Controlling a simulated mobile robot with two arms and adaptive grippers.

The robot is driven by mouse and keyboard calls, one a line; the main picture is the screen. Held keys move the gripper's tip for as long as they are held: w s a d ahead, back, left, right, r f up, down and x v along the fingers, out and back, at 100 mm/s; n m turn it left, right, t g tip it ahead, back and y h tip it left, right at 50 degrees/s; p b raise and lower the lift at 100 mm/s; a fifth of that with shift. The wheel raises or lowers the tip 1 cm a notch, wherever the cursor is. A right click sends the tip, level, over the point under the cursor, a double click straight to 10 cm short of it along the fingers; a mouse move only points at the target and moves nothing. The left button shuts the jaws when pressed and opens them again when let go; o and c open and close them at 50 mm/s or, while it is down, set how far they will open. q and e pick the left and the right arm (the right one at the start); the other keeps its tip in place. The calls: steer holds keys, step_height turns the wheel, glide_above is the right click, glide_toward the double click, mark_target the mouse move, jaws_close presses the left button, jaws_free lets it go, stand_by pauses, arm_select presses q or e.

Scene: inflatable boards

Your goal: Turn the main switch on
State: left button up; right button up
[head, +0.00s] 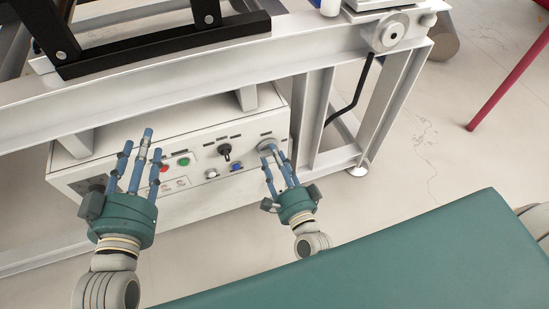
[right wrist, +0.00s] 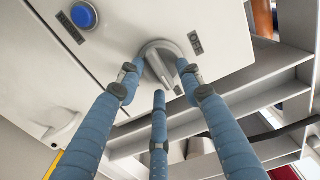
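The main switch, a grey round rotary switch (head: 267,147), sits at the right end of the white control box's front (head: 225,188). In the right wrist view its grey handle (right wrist: 158,66) points slantwise, with small dark labels beside the dial. My right gripper (head: 279,157) is at the switch, two fingers on either side of it and the third below. The fingers are spread; I cannot tell whether they touch the handle. My left gripper (head: 141,150) is open and empty in front of the box's left part.
The box also carries a black knob (head: 224,150), a green button (head: 183,162), and a blue button (head: 212,173), which also shows in the right wrist view (right wrist: 84,16). A white metal frame (head: 170,75) stands above and right of it. A green surface (head: 390,255) fills the lower right.

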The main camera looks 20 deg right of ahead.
steer(key=shift+s, duration=0.1)
steer(key=s, duration=1.2)
steer(key=shift+d, duration=0.15)
steer(key=shift+w, duration=0.1)
